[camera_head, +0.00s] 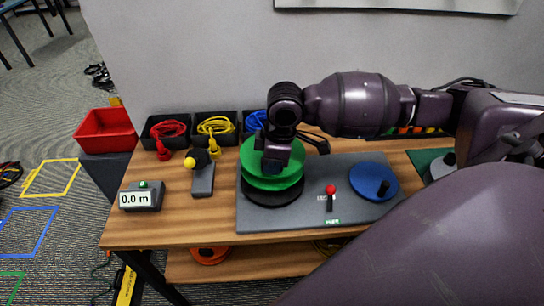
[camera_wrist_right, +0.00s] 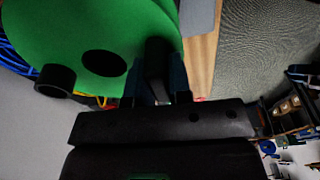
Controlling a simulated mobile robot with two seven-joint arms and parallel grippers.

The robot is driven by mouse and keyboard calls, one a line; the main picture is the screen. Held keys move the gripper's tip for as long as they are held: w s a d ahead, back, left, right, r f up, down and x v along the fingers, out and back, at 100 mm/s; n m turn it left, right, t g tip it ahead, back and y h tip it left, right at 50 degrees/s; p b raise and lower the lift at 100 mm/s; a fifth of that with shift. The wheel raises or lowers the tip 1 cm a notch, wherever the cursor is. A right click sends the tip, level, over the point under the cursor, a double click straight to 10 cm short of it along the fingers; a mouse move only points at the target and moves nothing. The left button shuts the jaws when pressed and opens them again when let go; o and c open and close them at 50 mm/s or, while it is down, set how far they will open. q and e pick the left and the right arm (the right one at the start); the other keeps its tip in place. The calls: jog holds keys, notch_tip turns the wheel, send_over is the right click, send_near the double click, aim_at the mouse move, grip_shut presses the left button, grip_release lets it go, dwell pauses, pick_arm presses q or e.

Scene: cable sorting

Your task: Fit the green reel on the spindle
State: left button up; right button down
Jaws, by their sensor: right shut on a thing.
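The green reel (camera_head: 256,180) is over the black round disc (camera_head: 272,199) at the left of a grey base plate. My right gripper (camera_head: 276,164) comes down on the reel from above and is shut on it. In the right wrist view the reel's green face (camera_wrist_right: 100,25) has a dark round hole, and a short black cylinder (camera_wrist_right: 55,80) shows at its rim. The right gripper's fingers (camera_wrist_right: 160,80) are at the reel's edge there. I cannot make out the spindle or tell whether the reel is around it. My left gripper is not in view.
The grey base plate (camera_head: 310,212) also carries a red-knobbed lever (camera_head: 331,191) and a blue disc (camera_head: 372,182) with a black knob. A 0.0 m display (camera_head: 141,197) and black bins with red (camera_head: 168,129) and yellow cables (camera_head: 215,126) are at left. A red bin (camera_head: 106,131) stands beyond.

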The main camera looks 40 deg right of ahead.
aim_at(273, 182)
jog(key=shift+f, duration=1.05)
jog(key=shift+f+b, duration=0.35)
jog(key=shift+f, duration=1.05)
jog(key=c, duration=1)
grip_release()
jog(key=shift+o, duration=0.2)
